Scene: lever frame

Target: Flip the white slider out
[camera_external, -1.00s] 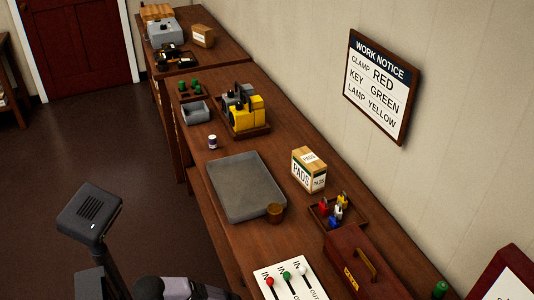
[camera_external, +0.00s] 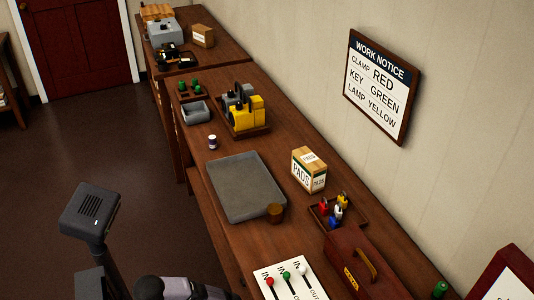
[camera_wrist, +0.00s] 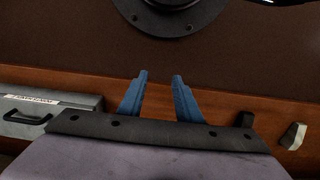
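The white slider (camera_external: 301,270) is a white knob on a white panel (camera_external: 266,291) at the bottom of the external view. It stands at the right of a row with a red knob (camera_external: 269,282) and a green knob (camera_external: 286,275). All three knobs sit near the "IN" labels; "OUT" is printed lower down, partly cut off by the picture edge. My gripper (camera_wrist: 160,75) shows in the wrist view as two blue fingers, apart with nothing between them. The panel is not recognisable in the wrist view.
A brown case (camera_external: 366,272) with a handle lies right of the panel. A grey handled box (camera_wrist: 50,108) shows left in the wrist view.

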